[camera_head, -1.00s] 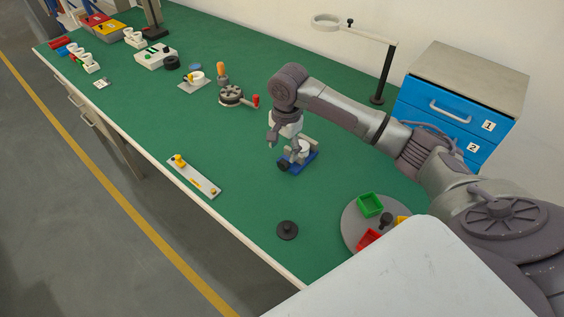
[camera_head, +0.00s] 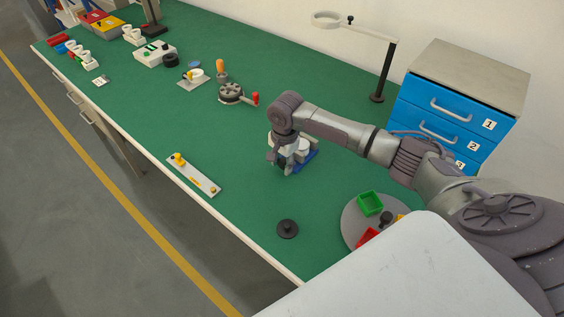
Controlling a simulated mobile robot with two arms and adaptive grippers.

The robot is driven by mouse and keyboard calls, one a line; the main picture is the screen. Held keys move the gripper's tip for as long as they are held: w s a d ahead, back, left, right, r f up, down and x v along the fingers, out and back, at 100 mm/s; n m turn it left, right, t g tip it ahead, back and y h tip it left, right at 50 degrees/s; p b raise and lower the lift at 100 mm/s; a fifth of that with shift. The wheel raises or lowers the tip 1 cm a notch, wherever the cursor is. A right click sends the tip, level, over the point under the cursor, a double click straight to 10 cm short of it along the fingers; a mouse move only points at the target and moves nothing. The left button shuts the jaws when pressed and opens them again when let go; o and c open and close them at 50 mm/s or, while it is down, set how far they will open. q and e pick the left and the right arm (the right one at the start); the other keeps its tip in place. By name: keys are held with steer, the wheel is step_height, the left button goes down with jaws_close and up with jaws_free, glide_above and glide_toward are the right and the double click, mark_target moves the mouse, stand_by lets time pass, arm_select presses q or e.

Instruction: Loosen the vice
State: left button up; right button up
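The vice (camera_head: 310,158) is a small blue-based device on the green bench, with a pale round piece at its top. My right gripper (camera_head: 281,167) is pointed down at the vice's left front side, where the dark knob showed before. The gripper and wrist hide the knob and much of the vice. I cannot tell whether the fingers touch the knob or are shut on it. My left gripper is not in view.
A round grey tray (camera_head: 352,218) with coloured bins stands at the front right. A black knobbed disc (camera_head: 287,229) and a pale strip with yellow parts (camera_head: 194,175) lie nearer the front edge. A crank wheel (camera_head: 232,94) stands behind. Blue drawers (camera_head: 437,124) stand right.

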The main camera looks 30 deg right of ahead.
steer(key=c, duration=0.6)
steer(key=shift+o, duration=0.2)
steer(key=shift+r+p, duration=0.15)
steer(key=shift+p, duration=0.4)
steer(key=p, duration=0.2)
steer(key=g+p, duration=0.1)
steer(key=shift+a+r+g+p, duration=0.15)
steer(key=shift+g+p, duration=0.15)
steer(key=shift+p, duration=0.05)
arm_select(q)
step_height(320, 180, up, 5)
arm_select(e)
steer(key=shift+w+g+h, duration=0.15)
steer(key=shift+g+h, duration=0.15)
steer(key=shift+g, duration=0.1)
steer(key=shift+w+f+g+h+b, duration=0.1)
steer(key=shift+f+g+h+b, duration=0.2)
steer(key=shift+f+g, duration=0.25)
steer(key=g+b, duration=0.2)
steer(key=b, duration=0.2)
steer(key=shift+f+g+h, duration=0.15)
steer(key=shift+g+h, duration=0.1)
steer(key=shift+h, duration=0.15)
arm_select(q)
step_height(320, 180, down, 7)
steer(key=b, duration=0.2)
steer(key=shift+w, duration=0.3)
arm_select(e)
steer(key=shift+r+g, duration=0.25)
steer(key=shift+g, duration=0.15)
